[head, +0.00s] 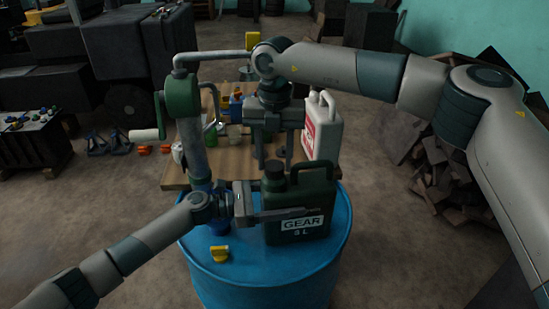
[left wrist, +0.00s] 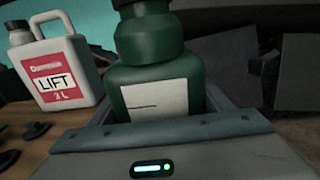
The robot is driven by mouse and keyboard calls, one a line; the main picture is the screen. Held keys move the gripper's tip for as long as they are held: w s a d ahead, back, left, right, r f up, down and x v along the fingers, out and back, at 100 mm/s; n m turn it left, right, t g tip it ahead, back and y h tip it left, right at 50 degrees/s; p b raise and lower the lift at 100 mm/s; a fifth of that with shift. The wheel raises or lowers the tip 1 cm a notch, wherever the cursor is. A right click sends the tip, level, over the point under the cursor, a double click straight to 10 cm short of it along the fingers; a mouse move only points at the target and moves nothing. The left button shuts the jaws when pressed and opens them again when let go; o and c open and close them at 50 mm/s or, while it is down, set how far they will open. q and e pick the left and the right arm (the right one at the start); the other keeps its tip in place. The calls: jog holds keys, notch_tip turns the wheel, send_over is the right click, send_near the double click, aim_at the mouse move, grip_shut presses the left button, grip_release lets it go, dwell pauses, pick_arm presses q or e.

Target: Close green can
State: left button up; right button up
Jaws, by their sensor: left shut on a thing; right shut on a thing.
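The green can (head: 308,232), labelled GEAR 3 L, stands upright on the blue drum (head: 262,285). My left gripper (head: 284,212) is shut on its body from the left, one finger lying across its front above the label. The can's pale label side (left wrist: 157,102) also shows in the left wrist view, between the fingers. My right gripper (head: 274,158) points down from above, its fingers around the black cap (head: 274,173) at the can's neck. The cap looks to be on the neck, but how it is seated cannot be told.
A hand pump with a crank (head: 185,110) rises from the drum just left of the can. A yellow cap (head: 219,254) lies on the drum's front left. A white LIFT can (head: 324,132) stands behind on the wooden surface (head: 178,180). The drum's right side is clear.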

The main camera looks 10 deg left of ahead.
jog(key=m, duration=0.8)
jog(key=shift+m, duration=0.4)
jog(key=m, duration=0.9)
jog(key=o, duration=1)
jog(key=shift+r, duration=2.2)
jog(key=shift+c, duration=0.3)
